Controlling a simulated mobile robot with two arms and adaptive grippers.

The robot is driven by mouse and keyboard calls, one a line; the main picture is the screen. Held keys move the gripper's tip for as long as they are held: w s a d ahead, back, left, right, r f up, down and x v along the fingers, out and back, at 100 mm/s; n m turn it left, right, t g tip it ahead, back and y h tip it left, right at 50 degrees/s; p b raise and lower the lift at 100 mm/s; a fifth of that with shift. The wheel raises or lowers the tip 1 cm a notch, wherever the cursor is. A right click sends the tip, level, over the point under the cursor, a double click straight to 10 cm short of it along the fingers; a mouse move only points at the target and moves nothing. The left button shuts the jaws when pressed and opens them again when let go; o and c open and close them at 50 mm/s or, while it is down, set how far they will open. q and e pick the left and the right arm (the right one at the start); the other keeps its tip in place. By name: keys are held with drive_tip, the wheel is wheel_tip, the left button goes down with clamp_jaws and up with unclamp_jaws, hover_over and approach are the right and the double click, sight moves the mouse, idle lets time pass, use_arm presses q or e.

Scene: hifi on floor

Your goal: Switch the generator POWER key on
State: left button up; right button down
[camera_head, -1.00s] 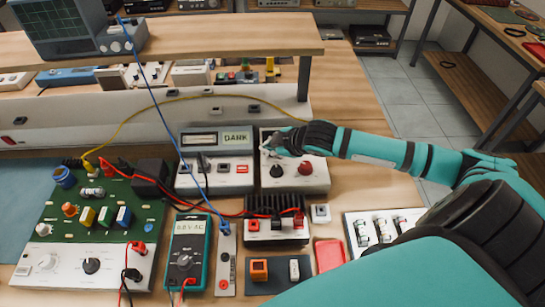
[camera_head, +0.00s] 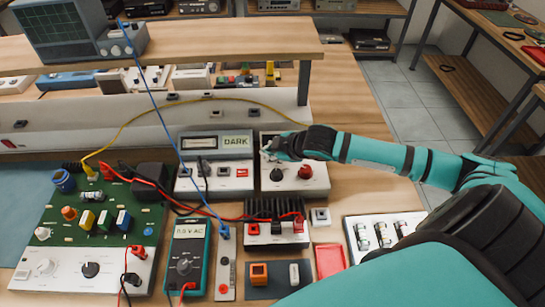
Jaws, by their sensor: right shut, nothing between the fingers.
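A white box with a black knob and a red knob (camera_head: 305,172) stands at the middle back of the bench. Beside it on the left stands a white box with a display reading DARK (camera_head: 210,165) and a red key (camera_head: 242,172) on its front. I cannot read a POWER label or tell which box is the generator. My right gripper (camera_head: 268,153) comes in from the right and is shut and empty. Its fingertips are over the left part of the two-knob box, just above and behind the black knob. Contact cannot be told. My left gripper is not in view.
A green circuit board unit (camera_head: 100,215) is at the left. A teal multimeter (camera_head: 187,255), a black finned block (camera_head: 272,222) with red leads, and a red tray (camera_head: 330,260) lie in front. A yellow cable and a blue cable cross the bench. A raised shelf (camera_head: 220,50) stands behind.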

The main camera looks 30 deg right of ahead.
idle(0.4)
drive_tip(key=shift+f, duration=0.45)
drive_tip(key=shift+r+p, duration=0.45)
drive_tip(key=shift+p, duration=0.4)
wheel_tip(320, 180, up, 6)
drive_tip(key=p, duration=0.7)
drive_tip(key=shift+a, duration=0.1)
idle(1.3)
